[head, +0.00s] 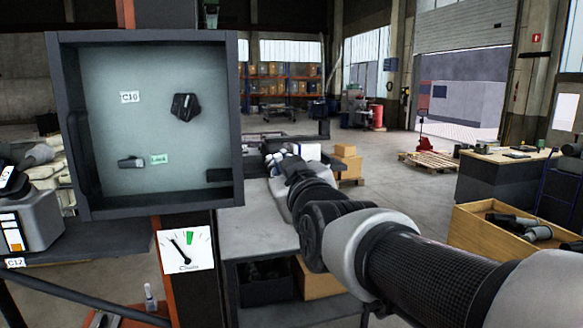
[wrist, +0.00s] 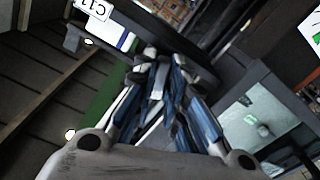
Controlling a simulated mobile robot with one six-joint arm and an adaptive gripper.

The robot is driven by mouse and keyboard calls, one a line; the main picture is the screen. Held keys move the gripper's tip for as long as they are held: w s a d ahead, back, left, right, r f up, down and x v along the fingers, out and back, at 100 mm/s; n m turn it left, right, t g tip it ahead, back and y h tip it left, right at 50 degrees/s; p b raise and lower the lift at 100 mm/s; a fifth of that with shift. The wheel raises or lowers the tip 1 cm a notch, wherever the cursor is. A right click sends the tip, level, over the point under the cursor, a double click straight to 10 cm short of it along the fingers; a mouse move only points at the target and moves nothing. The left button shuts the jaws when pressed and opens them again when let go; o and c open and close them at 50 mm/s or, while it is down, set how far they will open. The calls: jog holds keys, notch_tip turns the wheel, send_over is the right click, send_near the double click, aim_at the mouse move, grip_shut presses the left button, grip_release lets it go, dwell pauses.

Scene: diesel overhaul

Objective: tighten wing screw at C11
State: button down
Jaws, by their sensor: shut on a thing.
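My gripper (wrist: 160,62) is in the wrist view, its two blue-and-grey fingers closed in towards each other. They are shut on a small grey part, which I take to be the wing screw (wrist: 158,78); it is mostly hidden between the fingers, and its turn angle cannot be told. The C11 label (wrist: 92,8) is at the top left of the wrist view, just beyond the fingertips, above a white and blue panel. In the head view my arm reaches towards the grey bench, and my own wrist hides most of the gripper and the screw.
An open shallow cabinet (head: 234,120) stands at left, with a C10 label (head: 130,97), a black knob (head: 186,107) and a small lever (head: 131,162). A dial gauge (head: 186,250) hangs below. A wooden crate (head: 480,238) stands at right. The floor behind is mostly clear.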

jog(key=m+b, duration=0.4)
jog(key=shift+m, duration=0.4)
